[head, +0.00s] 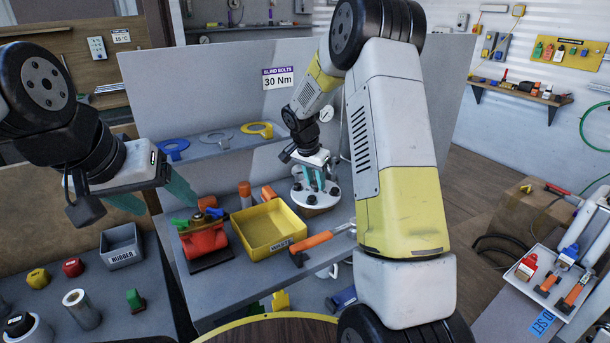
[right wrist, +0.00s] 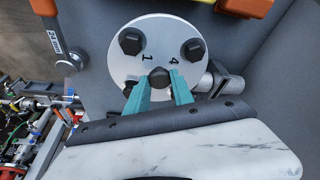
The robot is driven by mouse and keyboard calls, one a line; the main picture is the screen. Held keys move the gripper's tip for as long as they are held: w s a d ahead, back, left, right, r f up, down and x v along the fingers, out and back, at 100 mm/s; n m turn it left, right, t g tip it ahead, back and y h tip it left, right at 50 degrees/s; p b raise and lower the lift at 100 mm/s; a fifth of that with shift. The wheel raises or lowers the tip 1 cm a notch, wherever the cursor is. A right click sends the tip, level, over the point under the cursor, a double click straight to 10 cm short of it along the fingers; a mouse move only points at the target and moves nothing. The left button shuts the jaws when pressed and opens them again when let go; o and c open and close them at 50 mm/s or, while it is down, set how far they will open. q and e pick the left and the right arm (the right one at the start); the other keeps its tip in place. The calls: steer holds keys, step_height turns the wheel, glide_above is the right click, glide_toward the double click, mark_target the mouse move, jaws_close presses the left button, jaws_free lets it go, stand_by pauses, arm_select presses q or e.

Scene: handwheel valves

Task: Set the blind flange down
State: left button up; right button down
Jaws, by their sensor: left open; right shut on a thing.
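The blind flange (head: 304,199) is a pale round disc with dark bolt heads, over the right part of the grey bench. In the right wrist view the flange (right wrist: 138,58) shows the marks 1 and 4 by its bolts. My right gripper (head: 321,182) points down at it. In that wrist view the teal fingers of my right gripper (right wrist: 160,88) are shut on the dark knob at its middle. A brownish thing shows just under the disc; I cannot tell whether they touch. My left gripper (head: 160,202) is open and empty, left of the red valve.
A yellow bin (head: 270,229) stands left of the flange, with a red valve body (head: 204,240) beside it. An orange-handled tool (head: 318,241) lies in front. A shelf with blue, grey and yellow rings (head: 257,130) runs behind. A grey panel (head: 210,85) closes the back.

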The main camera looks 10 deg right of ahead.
steer(key=shift+f, duration=0.1)
steer(key=c, duration=1.1)
jaws_free()
steer(key=v, duration=1.2)
steer(key=s+r+n+t+y, duration=0.1)
steer(key=s+r+n, duration=0.1)
steer(key=s+r, duration=0.35)
steer(key=s+r+n+t+y, duration=0.1)
steer(key=s+r+n, duration=0.15)
steer(key=s, duration=0.55)
steer(key=s+n+t+y, duration=0.1)
steer(key=s+n, duration=0.1)
steer(key=s, duration=0.6)
steer(key=s+a+r+n+t+y, duration=0.1)
steer(key=s+n, duration=0.2)
steer(key=s, duration=0.6)
steer(key=shift+a+r+y, duration=0.2)
steer(key=shift+a+y, duration=0.1)
steer(key=shift+y, duration=0.1)
steer(key=shift+s+n, duration=0.1)
steer(key=shift+n, duration=0.15)
